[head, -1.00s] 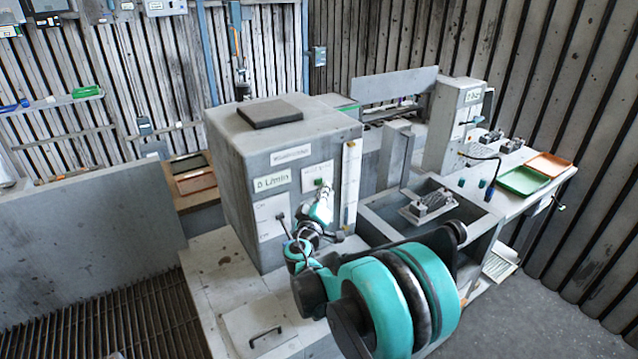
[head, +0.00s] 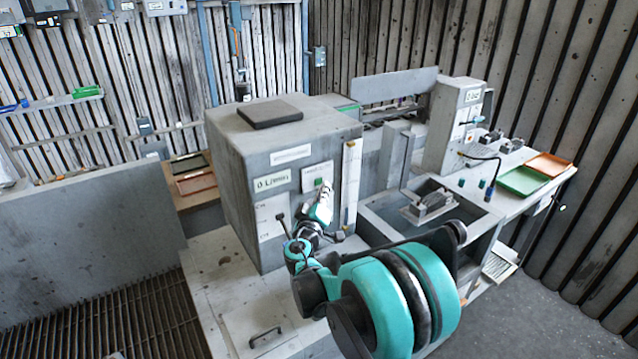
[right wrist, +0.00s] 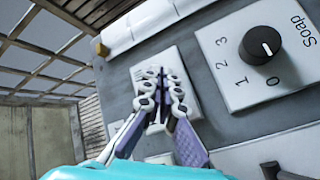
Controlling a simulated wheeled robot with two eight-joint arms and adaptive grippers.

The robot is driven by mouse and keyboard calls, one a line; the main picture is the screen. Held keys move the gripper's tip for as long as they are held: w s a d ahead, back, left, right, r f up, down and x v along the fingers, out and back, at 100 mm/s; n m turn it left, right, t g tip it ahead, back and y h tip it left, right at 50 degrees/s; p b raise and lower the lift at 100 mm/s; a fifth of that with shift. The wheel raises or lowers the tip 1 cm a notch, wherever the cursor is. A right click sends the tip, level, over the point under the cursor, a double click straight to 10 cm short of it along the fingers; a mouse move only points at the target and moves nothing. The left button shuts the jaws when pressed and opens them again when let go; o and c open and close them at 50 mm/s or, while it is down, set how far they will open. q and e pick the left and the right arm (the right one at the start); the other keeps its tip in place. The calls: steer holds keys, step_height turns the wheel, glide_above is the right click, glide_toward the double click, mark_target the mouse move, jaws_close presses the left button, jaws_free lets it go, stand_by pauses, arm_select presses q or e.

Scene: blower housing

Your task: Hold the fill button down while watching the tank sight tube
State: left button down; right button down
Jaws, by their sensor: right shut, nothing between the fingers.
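The grey tank housing (head: 235,170) stands in the middle of the head view. The sight tube (head: 350,185) is a pale upright strip at its front right edge; I cannot make out a level in it. The green fill button (head: 319,183) sits on a white plate on the front face. My right gripper (head: 326,188) is shut and empty, its tips at the button plate; I cannot tell whether they press the button. In the right wrist view the shut fingers (right wrist: 160,80) cover the plate's middle and hide the button. My left gripper is not in view.
A display (head: 272,183) on the housing appears to read 0 L/min. A Soap dial (right wrist: 260,45) is beside the plate in the wrist view. A basin (head: 385,215) with a grey part (head: 430,207) stands to the right, then green (head: 524,181) and orange (head: 549,165) trays.

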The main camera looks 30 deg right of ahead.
steer(key=shift+w, duration=0.1)
steer(key=shift+w, duration=0.35)
steer(key=shift+w, duration=0.35)
stand_by(7.2)
